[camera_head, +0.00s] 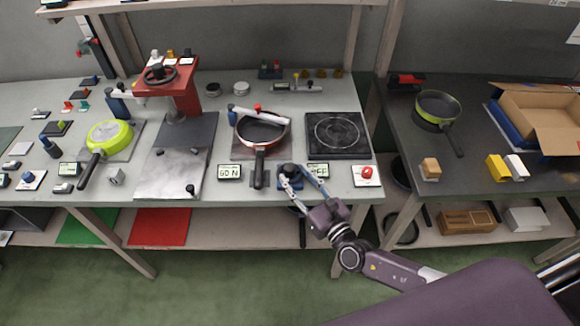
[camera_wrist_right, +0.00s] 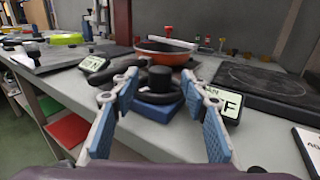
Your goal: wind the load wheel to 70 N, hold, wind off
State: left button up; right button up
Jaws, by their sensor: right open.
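The load wheel (camera_head: 289,170) is dark, with a black upright knob, on a blue base at the bench's front edge. It also shows in the right wrist view (camera_wrist_right: 160,78), centred between my fingers. My right gripper (camera_head: 293,176) is open, its blue-padded fingers on either side of the wheel; I cannot tell whether they touch it. The load display (camera_head: 229,172) left of the wheel appears to read 60 N. An orange-red pan (camera_head: 262,131) sits behind, its black handle (camera_head: 259,170) pointing to the front, with a white bar across its top. My left gripper is not in view.
A second display (camera_head: 318,169) reads OFF. A red button (camera_head: 367,172) and a black hotplate (camera_head: 337,133) lie to the right. A red press (camera_head: 183,88) and a green pan (camera_head: 109,134) stand left. Open floor lies in front of the bench.

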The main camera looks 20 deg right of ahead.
aim_at(293, 173)
jog(key=shift+x, duration=1.95)
grip_shut()
jog(key=shift+p, duration=0.35)
